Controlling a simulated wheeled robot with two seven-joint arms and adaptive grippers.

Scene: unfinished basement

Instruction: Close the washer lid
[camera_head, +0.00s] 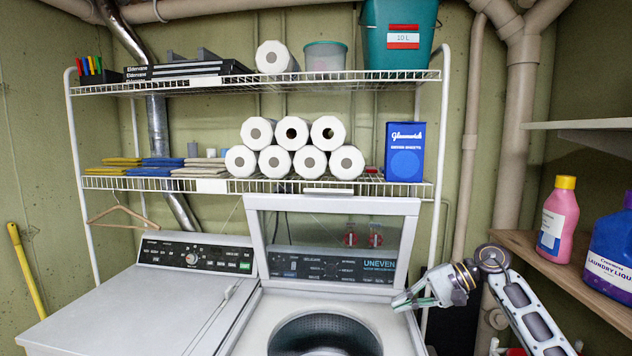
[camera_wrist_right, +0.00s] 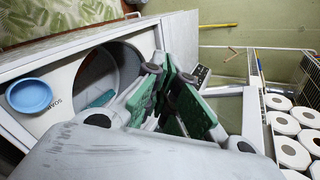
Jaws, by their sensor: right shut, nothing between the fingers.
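The washer's lid (camera_head: 408,230) stands open and upright at the back of the washer, a pale frame around a clear pane. The round drum opening (camera_head: 325,335) is uncovered below it, and the drum also shows in the right wrist view (camera_wrist_right: 108,78). My right gripper (camera_head: 400,303) is shut and empty, in front of the lid's lower right corner, above the right side of the washer top. I cannot tell whether it touches the lid. Its green finger pads fill the middle of the right wrist view. My left gripper is not in view.
A second white machine (camera_head: 130,300) stands to the left. A wire rack (camera_head: 255,80) with paper rolls and boxes rises behind. A blue bowl (camera_wrist_right: 29,95) shows in the wrist view.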

